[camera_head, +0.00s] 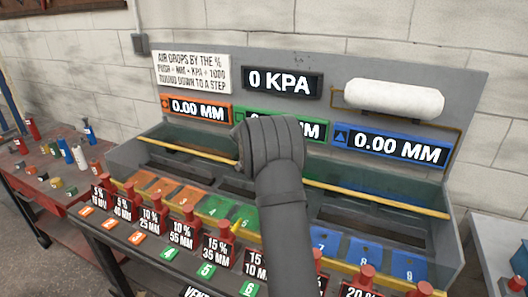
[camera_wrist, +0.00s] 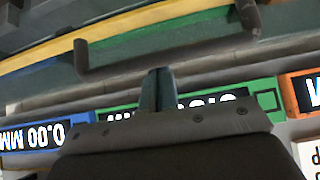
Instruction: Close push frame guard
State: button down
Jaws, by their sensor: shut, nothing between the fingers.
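The frame bench (camera_head: 462,120) carries a clear, greenish guard panel edged by a long yellow bar (camera_head: 375,194), which runs across the trough. In the wrist view, a yellow bar (camera_wrist: 150,20) crosses the top, with a dark bar (camera_wrist: 185,57) with raised end posts nearer my gripper. I cannot tell whether that dark bar belongs to the guard. My gripper (camera_wrist: 158,78) is shut and empty, its fingertips near the dark bar and in front of the green display; contact is unclear. In the head view, my arm hides the fingers, the bar's middle and part of the green display (camera_head: 312,130).
Orange, green and blue numbered plates (camera_head: 340,248) and several red-topped weights (camera_head: 216,245) line the front. A white cylinder (camera_head: 395,98) sits at the back right, beside a 0 KPA display (camera_head: 281,84). A side table (camera_head: 40,165) with bottles stands left.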

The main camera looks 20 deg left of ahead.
jog(key=shift+s, duration=0.15)
jog(key=s, duration=2.1)
jog(key=shift+f, duration=0.15)
jog(key=w+r, duration=0.2)
jog(key=w, duration=0.2)
jog(key=v, duration=0.9)
jog(key=shift+s, duration=0.25)
